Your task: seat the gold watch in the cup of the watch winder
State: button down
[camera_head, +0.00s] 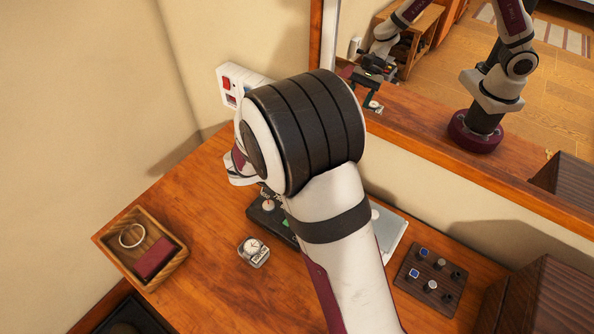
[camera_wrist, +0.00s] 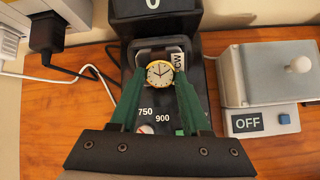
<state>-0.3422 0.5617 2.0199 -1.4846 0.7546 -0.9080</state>
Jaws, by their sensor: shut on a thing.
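The gold watch (camera_wrist: 160,73), with a cream dial and dark hands, faces up in the wrist view. My gripper (camera_wrist: 158,80) has its green fingers shut on the watch, one on each side. The watch is over the cup (camera_wrist: 150,52) of the black watch winder (camera_wrist: 128,104); I cannot tell whether it touches the cup's bottom. The winder carries 750 and 900 marks, a CW label and a block at the back showing 0. In the head view, my arm hides the gripper, the gold watch and much of the winder (camera_head: 262,217).
A grey box (camera_wrist: 262,75) with a knob and OFF label stands right of the winder. A power strip (camera_wrist: 12,35) with a black plug and white cable is left. A white-dial piece (camera_head: 254,251), wooden tray (camera_head: 176,262) and cufflink board (camera_head: 428,286) lie nearby. A mirror (camera_head: 400,130) stands behind.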

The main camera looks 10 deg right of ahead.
jog(key=shift+w+d+f, duration=0.1)
jog(key=shift+f, duration=0.05)
jog(key=shift+c, duration=1.4)
grip_release()
jog(key=v, duration=1.5)
jog(key=shift+s+r, duration=0.25)
